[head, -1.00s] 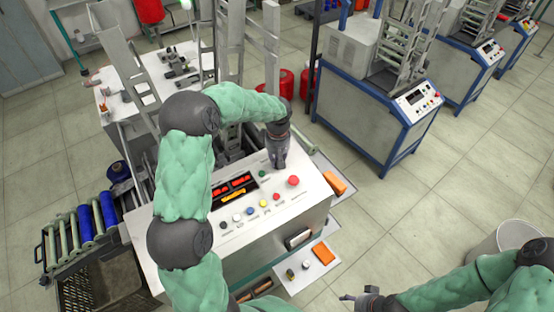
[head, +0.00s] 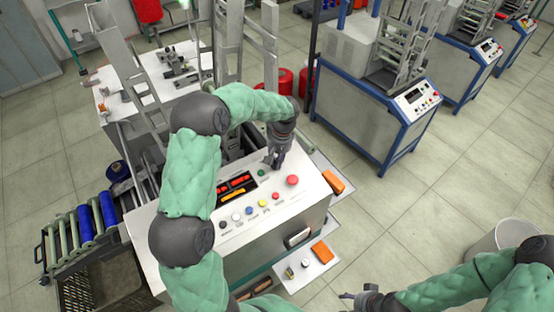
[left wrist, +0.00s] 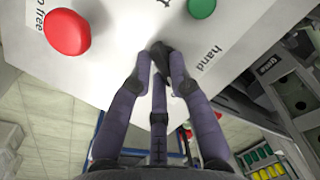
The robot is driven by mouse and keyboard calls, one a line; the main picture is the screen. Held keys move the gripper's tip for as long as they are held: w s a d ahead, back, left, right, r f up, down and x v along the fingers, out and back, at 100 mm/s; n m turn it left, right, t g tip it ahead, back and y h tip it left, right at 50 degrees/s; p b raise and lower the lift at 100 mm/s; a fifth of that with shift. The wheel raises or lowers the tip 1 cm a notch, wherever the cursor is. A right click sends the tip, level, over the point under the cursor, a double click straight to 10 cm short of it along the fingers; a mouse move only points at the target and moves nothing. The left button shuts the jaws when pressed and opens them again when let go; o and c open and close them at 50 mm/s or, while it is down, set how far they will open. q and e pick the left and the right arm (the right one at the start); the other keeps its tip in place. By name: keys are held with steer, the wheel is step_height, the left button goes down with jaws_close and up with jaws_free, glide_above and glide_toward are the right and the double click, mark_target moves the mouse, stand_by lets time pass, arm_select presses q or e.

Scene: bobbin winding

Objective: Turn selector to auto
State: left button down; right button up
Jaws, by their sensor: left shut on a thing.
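The black selector knob (left wrist: 161,56) sits on the white control panel (left wrist: 110,82), between the red button (left wrist: 67,32) and the green button (left wrist: 201,7). The printed word "hand" is beside it. My left gripper (left wrist: 163,68) is shut on the selector, its fingers on either side. In the head view my left gripper (head: 275,163) points down at the panel's back edge and hides the selector. "Auto" cannot be read in either view. My right gripper (head: 360,298) is low at the right, away from the panel, too small to tell open or shut.
A row of coloured buttons (head: 250,209) and a lit red display (head: 236,183) are on the panel near the left gripper. A red mushroom button (head: 292,180) stands to its right. An orange box (head: 322,252) lies on a shelf below. Other machines stand behind at right.

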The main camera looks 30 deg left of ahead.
stand_by(0.3)
arm_select(q)
steer(key=c, duration=1.1)
jaws_free()
steer(key=shift+c, duration=0.2)
steer(key=shift+r, duration=0.1)
step_height(320, 180, up, 12)
steer(key=d, duration=0.1)
steer(key=shift+w, duration=0.4)
steer(key=shift+d+f, duration=0.1)
steer(key=shift+f, duration=0.1)
